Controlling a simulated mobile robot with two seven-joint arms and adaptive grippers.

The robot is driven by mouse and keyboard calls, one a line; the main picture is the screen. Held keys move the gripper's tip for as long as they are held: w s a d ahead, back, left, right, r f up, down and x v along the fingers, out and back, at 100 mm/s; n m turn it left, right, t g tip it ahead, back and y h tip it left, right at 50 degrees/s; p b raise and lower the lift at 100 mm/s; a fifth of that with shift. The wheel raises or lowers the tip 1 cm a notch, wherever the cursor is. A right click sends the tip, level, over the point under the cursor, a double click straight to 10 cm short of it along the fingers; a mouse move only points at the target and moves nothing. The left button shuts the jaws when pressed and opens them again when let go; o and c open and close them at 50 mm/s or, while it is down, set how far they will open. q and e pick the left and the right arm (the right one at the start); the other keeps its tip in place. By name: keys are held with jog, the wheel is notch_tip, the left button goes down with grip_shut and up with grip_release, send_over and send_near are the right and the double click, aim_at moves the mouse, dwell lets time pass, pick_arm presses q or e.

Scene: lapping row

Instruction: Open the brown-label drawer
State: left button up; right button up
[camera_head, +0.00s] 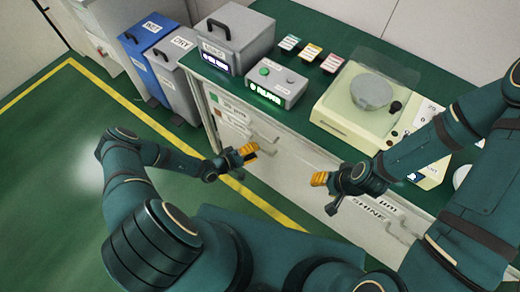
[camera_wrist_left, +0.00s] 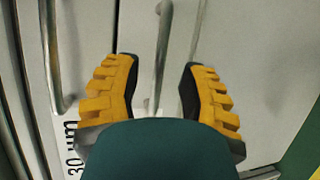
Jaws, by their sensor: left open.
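The white drawer cabinet (camera_head: 285,165) stands under the green worktop. Small colour labels show at the left of its upper drawer fronts, a green one (camera_head: 213,98) and a brown-orange one (camera_head: 217,112). My left gripper (camera_head: 246,154) is open in front of the drawers, near the bar handles (camera_head: 266,138). In the left wrist view, a metal bar handle (camera_wrist_left: 161,60) runs between the spread orange fingers (camera_wrist_left: 160,92); I cannot tell whether they touch it. Drawer fronts look shut. My right gripper (camera_head: 324,194) is before the cabinet, farther right; its opening is unclear.
Another bar handle (camera_wrist_left: 50,55) is left of my fingers in the wrist view. On the worktop stand a grey box (camera_head: 238,38), a small display unit (camera_head: 277,84) and a lapping machine (camera_head: 365,105). Blue (camera_head: 147,50) and grey bins (camera_head: 178,75) stand left. Green floor is clear there.

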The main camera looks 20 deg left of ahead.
aim_at(260, 149)
pick_arm(q)
jog(key=shift+x, duration=1.6)
grip_shut()
jog(key=shift+s+a, duration=0.1)
